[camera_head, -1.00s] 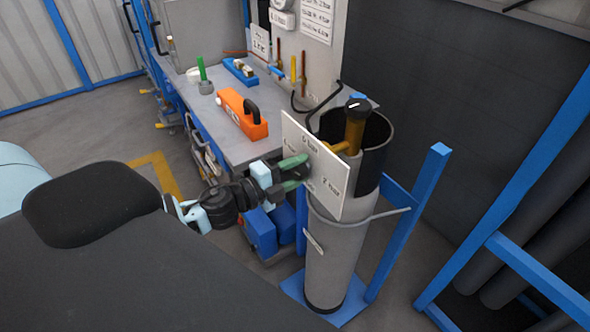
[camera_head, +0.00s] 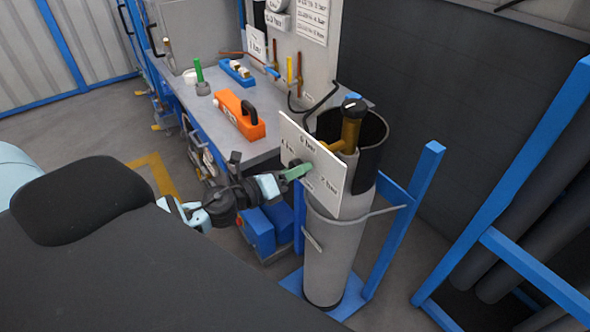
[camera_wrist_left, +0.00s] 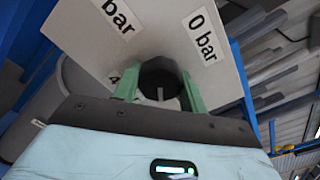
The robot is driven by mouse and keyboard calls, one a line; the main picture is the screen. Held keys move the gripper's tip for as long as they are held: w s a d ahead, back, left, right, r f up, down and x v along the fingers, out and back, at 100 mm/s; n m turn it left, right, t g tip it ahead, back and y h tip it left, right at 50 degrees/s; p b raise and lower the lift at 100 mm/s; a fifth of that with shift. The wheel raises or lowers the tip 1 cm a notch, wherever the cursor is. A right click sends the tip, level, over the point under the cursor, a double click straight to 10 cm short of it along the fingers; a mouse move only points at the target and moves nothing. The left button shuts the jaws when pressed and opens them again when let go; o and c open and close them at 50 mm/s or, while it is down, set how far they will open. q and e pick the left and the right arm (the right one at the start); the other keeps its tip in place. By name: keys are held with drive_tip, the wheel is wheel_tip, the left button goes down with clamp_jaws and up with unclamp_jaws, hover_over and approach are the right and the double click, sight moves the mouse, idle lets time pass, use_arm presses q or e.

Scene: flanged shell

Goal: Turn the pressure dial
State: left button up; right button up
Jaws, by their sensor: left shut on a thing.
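The pressure dial is a dark round knob (camera_wrist_left: 160,78) with a pale pointer mark, on a white square plate (camera_head: 328,186) that carries bar labels. The plate is fixed to the front of a grey cylinder (camera_head: 335,262). My left gripper (camera_head: 299,172) reaches it from the left. In the left wrist view its green fingers (camera_wrist_left: 160,92) stand on both sides of the knob, shut on it. In the head view the fingers hide most of the knob. The wrist view shows a "0 bar" label at right and another bar label at upper left. My right gripper is not in view.
A blue stand (camera_head: 404,225) and a grey hoop surround the cylinder. Blue racks stand at right.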

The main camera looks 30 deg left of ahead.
use_arm(q)
drive_tip(key=m, duration=0.5)
drive_tip(key=shift+m, duration=0.4)
drive_tip(key=m, duration=0.5)
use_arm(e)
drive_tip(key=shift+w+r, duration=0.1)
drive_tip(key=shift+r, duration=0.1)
use_arm(q)
drive_tip(key=shift+m, duration=0.4)
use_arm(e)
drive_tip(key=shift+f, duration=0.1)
use_arm(q)
drive_tip(key=o, duration=1)
drive_tip(key=shift+s+a, duration=0.1)
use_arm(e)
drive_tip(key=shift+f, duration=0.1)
use_arm(q)
drive_tip(key=shift+b+v, duration=2.3)
drive_tip(key=shift+v, duration=1.55)
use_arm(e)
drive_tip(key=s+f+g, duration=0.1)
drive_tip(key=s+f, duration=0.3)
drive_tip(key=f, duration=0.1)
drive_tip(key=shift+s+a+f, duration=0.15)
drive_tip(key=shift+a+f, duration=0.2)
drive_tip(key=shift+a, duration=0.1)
